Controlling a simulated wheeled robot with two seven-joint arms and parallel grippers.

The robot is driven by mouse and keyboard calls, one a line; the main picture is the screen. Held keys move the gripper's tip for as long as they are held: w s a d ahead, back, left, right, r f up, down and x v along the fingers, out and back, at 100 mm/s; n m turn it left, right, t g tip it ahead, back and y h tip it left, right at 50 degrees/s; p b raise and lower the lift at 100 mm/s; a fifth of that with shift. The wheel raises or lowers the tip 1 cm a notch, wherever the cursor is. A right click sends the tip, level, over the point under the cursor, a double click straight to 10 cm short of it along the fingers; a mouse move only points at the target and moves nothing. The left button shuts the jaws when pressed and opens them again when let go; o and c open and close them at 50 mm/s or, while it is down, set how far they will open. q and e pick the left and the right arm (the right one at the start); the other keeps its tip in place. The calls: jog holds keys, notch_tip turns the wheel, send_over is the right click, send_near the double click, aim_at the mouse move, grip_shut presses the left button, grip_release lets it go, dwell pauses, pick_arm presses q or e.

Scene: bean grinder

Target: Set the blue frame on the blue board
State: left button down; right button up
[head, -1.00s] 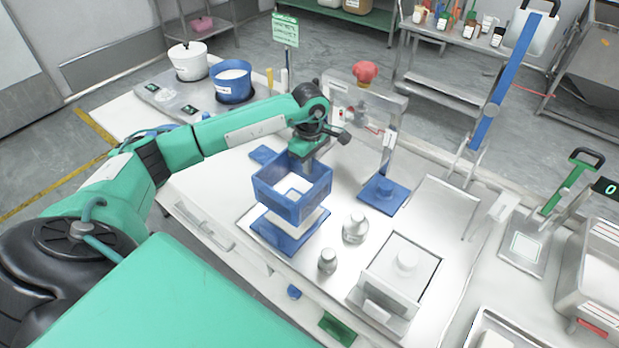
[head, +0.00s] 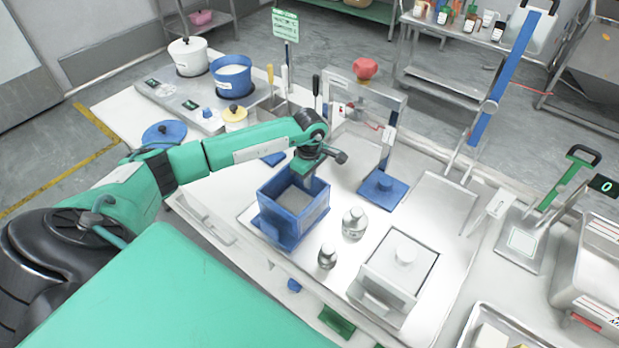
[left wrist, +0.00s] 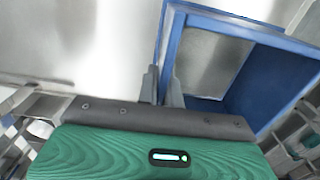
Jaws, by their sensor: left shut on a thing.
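The blue frame (head: 312,216) is an open square box shape with a grey surface showing inside it. It sits on or right at the blue board (head: 264,230), whose edge shows below and to the left of it; the exact contact is hard to tell. My left gripper (head: 304,176) is at the frame's far wall, shut on it. In the left wrist view the fingers (left wrist: 164,86) pinch one wall of the frame (left wrist: 245,62). My right gripper is not in view.
A red-knobbed press stand (head: 366,100) and a blue pad (head: 383,187) are behind. Pots (head: 232,75) stand at the back left.

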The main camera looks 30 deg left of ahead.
pick_arm(q)
jog(key=shift+f+b, duration=0.35)
jog(key=shift+f, duration=0.1)
jog(key=c, duration=1.6)
grip_release()
jog(key=shift+o, duration=0.2)
jog(key=shift+r, duration=0.15)
jog(key=shift+r+p, duration=0.55)
jog(key=shift+p, duration=0.25)
notch_tip(320, 180, up, 11)
jog(key=b, duration=0.4)
jog(key=shift+r, duration=0.45)
